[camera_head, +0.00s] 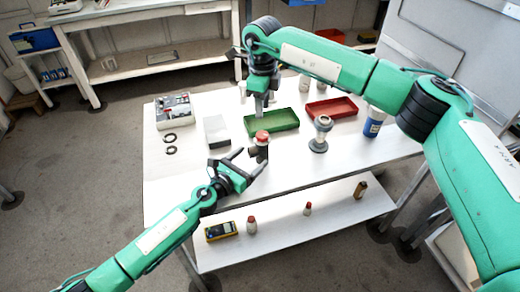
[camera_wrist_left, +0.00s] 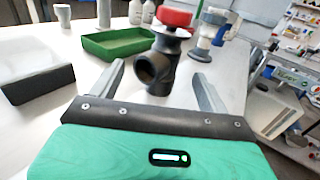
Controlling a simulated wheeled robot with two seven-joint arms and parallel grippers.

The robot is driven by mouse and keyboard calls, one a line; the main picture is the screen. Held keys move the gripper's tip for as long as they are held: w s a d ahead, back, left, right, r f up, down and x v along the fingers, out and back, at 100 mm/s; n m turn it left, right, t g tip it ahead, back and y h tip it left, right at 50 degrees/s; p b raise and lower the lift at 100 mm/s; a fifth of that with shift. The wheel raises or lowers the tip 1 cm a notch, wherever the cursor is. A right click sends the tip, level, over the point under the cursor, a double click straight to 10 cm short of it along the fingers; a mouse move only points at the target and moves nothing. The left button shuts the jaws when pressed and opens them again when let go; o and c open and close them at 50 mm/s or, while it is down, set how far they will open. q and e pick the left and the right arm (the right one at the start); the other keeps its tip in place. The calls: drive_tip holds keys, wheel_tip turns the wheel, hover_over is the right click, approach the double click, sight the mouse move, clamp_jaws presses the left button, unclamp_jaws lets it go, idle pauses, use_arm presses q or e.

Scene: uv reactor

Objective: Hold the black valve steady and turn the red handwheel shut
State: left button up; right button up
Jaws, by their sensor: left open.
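The black valve (camera_head: 260,149) stands upright on the white table, with the red handwheel (camera_head: 262,136) on its top. In the left wrist view the valve body (camera_wrist_left: 156,75) has a round open port facing me, and the red handwheel (camera_wrist_left: 174,17) shows above it. My left gripper (camera_head: 249,162) is open and empty, level near the tabletop. Its two fingers (camera_wrist_left: 158,80) point toward the valve, one on each side, with gaps between them and the body. My right gripper (camera_head: 258,104) points down behind the valve, near the green tray; its fingers are too small to judge.
A green tray (camera_head: 272,131) lies behind the valve and a red tray (camera_head: 322,115) farther right. A grey-white box (camera_head: 216,143) is left. The front tabletop is mostly clear.

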sight(256, 153)
use_arm(q)
drive_tip(key=x, duration=0.4)
drive_tip(key=shift+w+d+f, duration=0.1)
drive_tip(key=shift+w+d, duration=0.4)
drive_tip(key=shift+w, duration=0.1)
drive_tip(key=shift+w, duration=0.1)
